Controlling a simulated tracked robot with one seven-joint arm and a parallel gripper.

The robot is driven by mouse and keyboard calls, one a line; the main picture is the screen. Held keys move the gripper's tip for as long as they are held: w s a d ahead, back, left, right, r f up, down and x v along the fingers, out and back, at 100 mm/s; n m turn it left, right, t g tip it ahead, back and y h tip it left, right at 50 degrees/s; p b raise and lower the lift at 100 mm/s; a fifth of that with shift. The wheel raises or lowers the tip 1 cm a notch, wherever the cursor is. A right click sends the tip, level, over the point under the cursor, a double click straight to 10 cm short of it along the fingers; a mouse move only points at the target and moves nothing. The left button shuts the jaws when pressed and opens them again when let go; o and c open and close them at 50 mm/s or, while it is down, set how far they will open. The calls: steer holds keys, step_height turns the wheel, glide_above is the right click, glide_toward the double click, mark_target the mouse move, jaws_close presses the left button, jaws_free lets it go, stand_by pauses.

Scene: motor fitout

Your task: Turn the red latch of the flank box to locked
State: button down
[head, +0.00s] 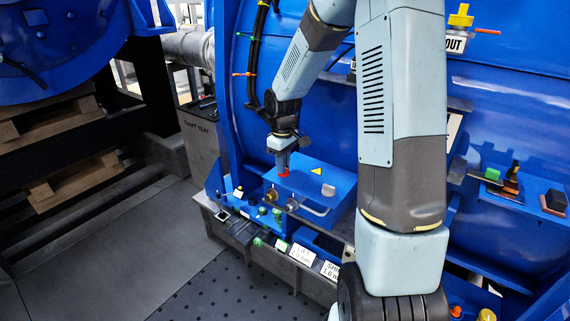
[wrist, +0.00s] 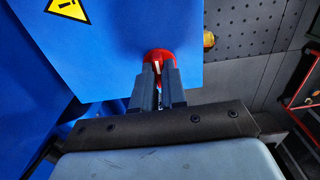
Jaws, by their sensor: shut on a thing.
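The flank box (head: 330,185) is blue, with a yellow warning triangle on its top, and stands out from the large blue motor housing. Its top also fills the upper left of the wrist view (wrist: 120,40). The red latch (head: 284,173) sits near the box top's left corner; in the wrist view the red latch (wrist: 158,55) shows at the box's edge. My gripper (head: 283,163) points down onto it. In the wrist view my gripper's two fingers (wrist: 158,75) are closed around the latch, hiding part of it. I cannot tell the latch's exact angle.
Brass and green fittings (head: 271,196) and a curved handle (head: 315,210) are on the box's front. A ledge with labelled bins (head: 302,254) runs below. A shelf with small coloured blocks (head: 510,185) is at right. The floor (head: 130,250) at left is clear.

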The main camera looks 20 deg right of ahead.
steer(key=shift+d, duration=0.3)
steer(key=shift+a, duration=0.15)
steer(key=shift+m, duration=0.4)
steer(key=m, duration=1.2)
steer(key=shift+w+m, duration=0.1)
steer(key=shift+m, duration=0.3)
steer(key=shift+a+m, duration=0.1)
steer(key=shift+m, duration=1.9)
steer(key=c, duration=1.2)
jaws_free()
